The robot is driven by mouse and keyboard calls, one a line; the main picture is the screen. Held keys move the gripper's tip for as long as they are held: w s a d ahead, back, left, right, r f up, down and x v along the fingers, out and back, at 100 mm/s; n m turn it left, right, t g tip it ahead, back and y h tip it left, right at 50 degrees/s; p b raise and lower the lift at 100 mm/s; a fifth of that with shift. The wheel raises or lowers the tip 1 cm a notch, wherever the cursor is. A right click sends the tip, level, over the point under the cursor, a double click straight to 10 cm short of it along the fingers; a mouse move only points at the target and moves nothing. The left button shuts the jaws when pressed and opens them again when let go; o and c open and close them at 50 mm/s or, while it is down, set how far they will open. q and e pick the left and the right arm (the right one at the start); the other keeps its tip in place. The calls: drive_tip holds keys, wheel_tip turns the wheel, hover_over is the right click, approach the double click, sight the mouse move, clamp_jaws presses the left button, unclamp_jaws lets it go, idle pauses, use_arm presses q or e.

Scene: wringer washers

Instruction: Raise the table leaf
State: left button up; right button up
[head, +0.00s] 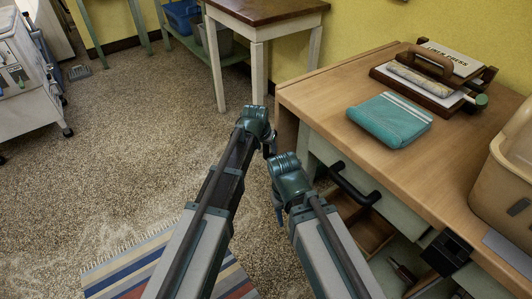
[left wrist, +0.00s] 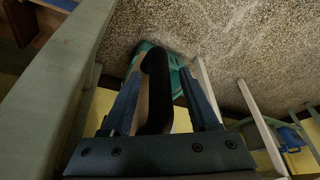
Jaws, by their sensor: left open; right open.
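The wooden table (head: 420,150) stands at the right in the head view. A brown panel (head: 285,130) hangs at its left end; I cannot tell if this is the leaf. My left gripper (head: 268,150) is beside that end, mostly hidden behind my arms. In the left wrist view, my left gripper (left wrist: 164,72) is open, with a black curved handle (left wrist: 156,88) between its fingers. I cannot tell if the fingers touch it. My right gripper (head: 279,212) is open, lower and nearer, to the left of the table front, apart from the black drawer handle (head: 354,187).
On the table are a folded teal cloth (head: 390,120), a press with a roll (head: 435,80) and a tan tub (head: 508,165). An open drawer (head: 362,230) is below. A dark-topped side table (head: 265,10) stands behind. A striped rug (head: 125,270) and clear floor lie left.

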use_arm(q)
drive_tip(key=shift+c, duration=0.2)
clamp_jaws()
idle(1.3)
